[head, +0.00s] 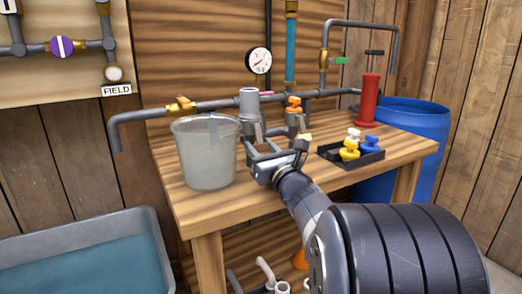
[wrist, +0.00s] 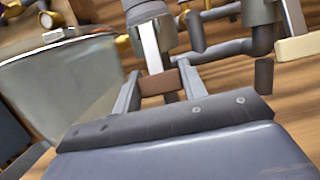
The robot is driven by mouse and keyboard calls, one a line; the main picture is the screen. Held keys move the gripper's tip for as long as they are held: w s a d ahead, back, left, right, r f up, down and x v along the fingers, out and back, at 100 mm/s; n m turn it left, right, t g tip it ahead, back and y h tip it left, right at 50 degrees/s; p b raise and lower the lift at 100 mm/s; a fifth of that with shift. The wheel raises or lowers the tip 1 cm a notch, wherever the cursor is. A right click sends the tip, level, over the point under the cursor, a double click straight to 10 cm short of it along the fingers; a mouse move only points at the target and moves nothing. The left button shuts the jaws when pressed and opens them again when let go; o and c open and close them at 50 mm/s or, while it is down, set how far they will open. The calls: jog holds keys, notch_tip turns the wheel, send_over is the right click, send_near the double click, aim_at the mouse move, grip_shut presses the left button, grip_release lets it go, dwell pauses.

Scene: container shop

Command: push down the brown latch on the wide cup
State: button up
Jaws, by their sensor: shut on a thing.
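The wide cup (head: 249,104) is a grey upright coupling on the pipe behind the table's near edge. Its lower part shows at the top of the wrist view (wrist: 146,10). The brown latch (wrist: 158,82) is a brown tab at the end of a silver lever (wrist: 151,47) hanging down from the cup. My gripper (wrist: 158,90) has its two fingers on either side of the brown tab and is shut on it. In the head view my gripper (head: 263,147) is just below the cup, and the brown tab cannot be made out there.
A clear bucket (head: 207,160) stands close to the left of my gripper. A cream-tabbed lever (wrist: 297,47) is to the right, below an orange valve (head: 293,103). A black tray (head: 369,157) with yellow and blue parts and a red pump (head: 369,101) stand further right.

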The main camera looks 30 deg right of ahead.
jog(key=o, duration=1)
jog(key=p+v, duration=0.2)
jog(key=v, duration=0.7)
jog(key=shift+s, duration=0.25)
jog(key=shift+s+f, duration=0.3)
jog(key=shift+s, duration=0.25)
jog(key=b+x, duration=0.2)
jog(key=x, duration=0.8)
jog(key=shift+w+r, duration=0.1)
jog(key=shift+w, duration=0.2)
jog(key=shift+w+r+p, duration=0.1)
jog(key=shift+r+p, duration=0.15)
jog(key=shift+p, duration=0.15)
